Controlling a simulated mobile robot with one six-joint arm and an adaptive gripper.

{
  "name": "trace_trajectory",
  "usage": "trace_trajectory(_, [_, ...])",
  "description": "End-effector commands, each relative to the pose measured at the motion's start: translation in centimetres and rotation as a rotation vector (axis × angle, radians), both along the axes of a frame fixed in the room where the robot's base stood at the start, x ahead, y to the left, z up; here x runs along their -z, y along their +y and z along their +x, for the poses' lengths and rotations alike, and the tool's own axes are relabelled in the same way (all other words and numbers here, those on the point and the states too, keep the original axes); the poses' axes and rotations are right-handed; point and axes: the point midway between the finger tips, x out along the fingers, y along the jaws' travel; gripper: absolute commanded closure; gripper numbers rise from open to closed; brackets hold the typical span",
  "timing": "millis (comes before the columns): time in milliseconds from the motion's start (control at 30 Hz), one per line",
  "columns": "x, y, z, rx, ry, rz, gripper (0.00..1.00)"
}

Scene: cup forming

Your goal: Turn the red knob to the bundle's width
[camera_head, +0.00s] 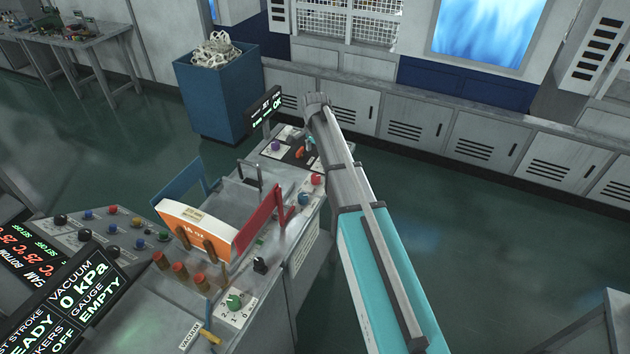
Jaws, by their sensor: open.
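A round red knob (316,180) sits on the right edge of the grey machine's panel, close to my arm in the picture. The bundle (198,230), white on top with an orange side, lies on the machine bed. A tall red plate (262,217) stands to its right and a blue plate (179,184) behind it at the left. I cannot tell whether the red plate touches the bundle. My grey and teal arm reaches up from the lower right. I cannot make out my gripper; the arm's far end hides the area behind it.
A small blue knob (303,198) sits beside the red knob. A black display (265,104) reading OK stands at the machine's far end. A blue bin (217,91) stands behind.

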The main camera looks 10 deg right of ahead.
Motion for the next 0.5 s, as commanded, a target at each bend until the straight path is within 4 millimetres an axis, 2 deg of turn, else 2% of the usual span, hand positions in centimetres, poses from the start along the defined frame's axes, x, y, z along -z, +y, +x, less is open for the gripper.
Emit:
trace_trajectory(33, [0.8,0.0,0.0,0.0,0.0,0.0,0.15])
trace_trajectory(500, [4.4,-0.1,0.0,0.001,0.0,0.0,0.15])
